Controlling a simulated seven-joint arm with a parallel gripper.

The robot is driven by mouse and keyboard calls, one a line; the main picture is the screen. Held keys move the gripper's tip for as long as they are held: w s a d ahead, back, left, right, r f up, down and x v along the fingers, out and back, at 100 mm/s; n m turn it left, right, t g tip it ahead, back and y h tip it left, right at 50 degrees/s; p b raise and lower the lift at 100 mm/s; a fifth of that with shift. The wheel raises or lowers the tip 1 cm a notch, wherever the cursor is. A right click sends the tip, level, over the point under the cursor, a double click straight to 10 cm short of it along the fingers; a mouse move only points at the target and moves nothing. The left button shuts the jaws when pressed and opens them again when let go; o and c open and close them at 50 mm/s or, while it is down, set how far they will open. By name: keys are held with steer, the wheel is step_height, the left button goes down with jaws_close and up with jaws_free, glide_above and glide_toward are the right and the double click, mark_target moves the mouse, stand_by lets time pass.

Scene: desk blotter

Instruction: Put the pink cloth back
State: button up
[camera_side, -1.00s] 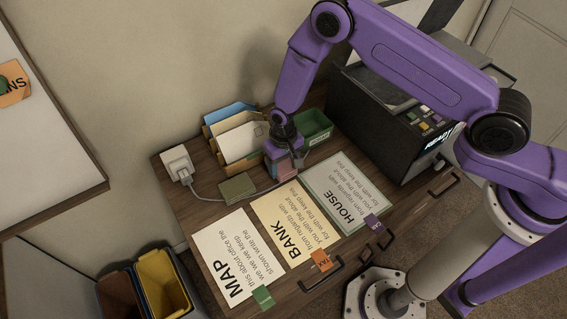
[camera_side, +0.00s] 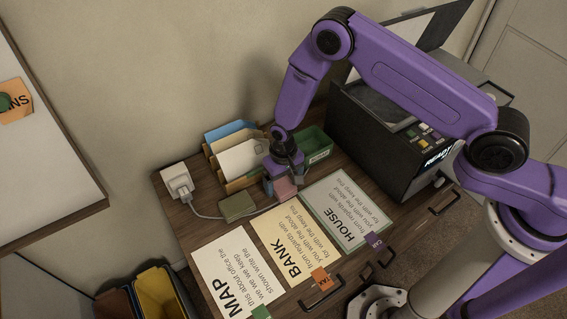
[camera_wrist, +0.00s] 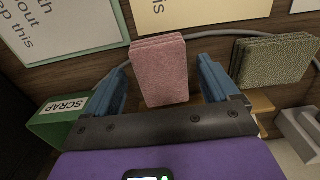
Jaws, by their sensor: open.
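The pink cloth (camera_wrist: 160,72) is a folded, layered block. In the wrist view it is between the two blue fingers of my gripper (camera_wrist: 163,84), with a narrow gap on each side. In the side view the pink cloth (camera_side: 286,188) shows just below my gripper (camera_side: 283,174), behind the HOUSE and BANK sheets. My gripper is open and points down.
An olive block (camera_side: 237,206) lies left of the gripper, near a cable and white plug box (camera_side: 176,181). A letter rack (camera_side: 240,158) and green SCRAP tray (camera_side: 316,146) stand behind. MAP (camera_side: 232,275), BANK (camera_side: 287,240) and HOUSE (camera_side: 345,207) sheets cover the front.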

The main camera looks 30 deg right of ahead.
step_height(320, 180, up, 11)
steer(key=shift+r, duration=0.2)
steer(key=shift+r, duration=0.1)
step_height(320, 180, up, 7)
steer(key=n, duration=0.3)
glide_above(283, 185)
steer(key=s+d, duration=0.1)
steer(key=s, duration=0.3)
steer(key=s+d+r+n, duration=0.3)
steer(key=s+d+r, duration=0.1)
steer(key=s+r, duration=0.2)
steer(key=s+d+r+n, duration=0.3)
steer(key=s+d, duration=0.3)
steer(key=s, duration=0.3)
steer(key=s+d+r+n, duration=0.3)
steer(key=s+d, duration=0.4)
steer(key=s, duration=0.3)
steer(key=shift+s+r+n, duration=0.2)
steer(key=shift+r+n, duration=0.1)
steer(key=shift+r, duration=0.35)
